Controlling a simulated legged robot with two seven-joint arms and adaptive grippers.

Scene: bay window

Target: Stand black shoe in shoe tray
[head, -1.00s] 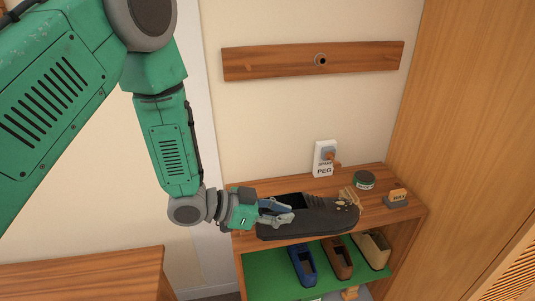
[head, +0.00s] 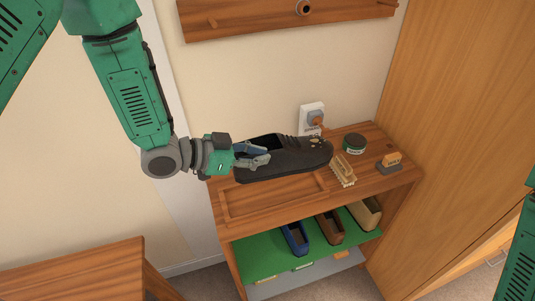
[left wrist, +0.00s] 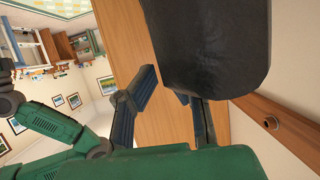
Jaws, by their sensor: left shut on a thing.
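The black shoe (head: 292,158) is in my left gripper (head: 262,156), which is shut on its heel end at the left. The shoe lies roughly level, toe to the right, above the back part of the wooden cabinet top. The shoe tray (head: 262,203), a shallow wooden rim on the cabinet top, shows in front of and below the shoe; its back part is hidden. In the left wrist view the shoe's dark surface (left wrist: 205,45) fills the upper middle, by the gripper fingers (left wrist: 165,108). My right gripper is out of view.
A brush (head: 343,170), a round tin (head: 354,143) and a small orange-and-grey block (head: 389,163) stand right of the shoe. Several shoes stand on the green shelf (head: 262,252) below.

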